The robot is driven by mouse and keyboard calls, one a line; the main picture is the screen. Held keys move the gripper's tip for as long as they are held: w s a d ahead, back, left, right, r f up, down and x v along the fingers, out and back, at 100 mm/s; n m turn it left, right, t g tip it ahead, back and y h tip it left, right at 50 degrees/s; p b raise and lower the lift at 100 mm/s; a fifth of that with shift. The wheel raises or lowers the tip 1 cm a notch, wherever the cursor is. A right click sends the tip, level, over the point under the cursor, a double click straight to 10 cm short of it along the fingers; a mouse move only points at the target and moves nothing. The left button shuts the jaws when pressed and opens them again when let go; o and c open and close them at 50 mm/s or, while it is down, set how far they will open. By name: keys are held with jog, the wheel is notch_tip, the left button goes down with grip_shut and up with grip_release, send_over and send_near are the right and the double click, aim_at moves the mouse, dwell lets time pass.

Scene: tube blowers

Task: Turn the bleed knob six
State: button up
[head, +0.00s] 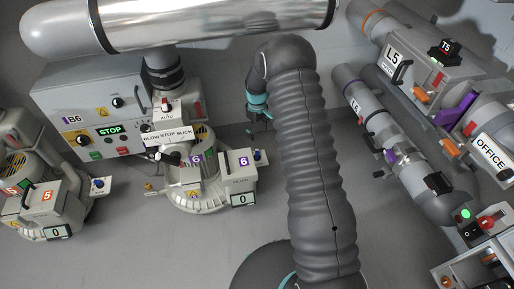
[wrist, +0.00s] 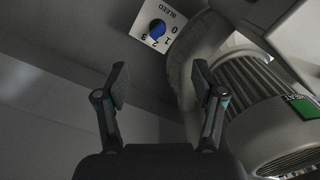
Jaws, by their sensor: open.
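The blower marked 6 (head: 190,180) stands left of centre in the head view. A small blue knob (head: 259,155) sits at its right side, beside the box labelled 6. In the wrist view a blue knob (wrist: 157,29) sits on a white plate marked BLEED, with a scale from 0 to 3. No unit number shows there, and I cannot read the knob's setting. My gripper (wrist: 160,78) is open and empty, its fingers apart with the knob beyond them near the top edge. In the head view my gripper (head: 257,122) hangs above and behind the blue knob.
A grey control box B6 (head: 75,105) and a large metal pipe (head: 200,22) are behind and above blower 6. Blower 5 (head: 40,195) stands at far left. Pipes and an L5 box (head: 395,62) line the right. A finned motor housing (wrist: 265,115) is close right of my fingers.

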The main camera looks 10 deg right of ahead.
aim_at(257, 152)
jog(key=f+n, duration=0.3)
jog(key=f, duration=0.1)
jog(key=f+n, duration=0.2)
jog(key=f, duration=0.3)
jog(key=f+n, duration=0.3)
jog(key=f, duration=0.2)
jog(key=shift+w+n, duration=0.3)
jog(key=shift+w, duration=0.1)
jog(key=c, duration=1.1)
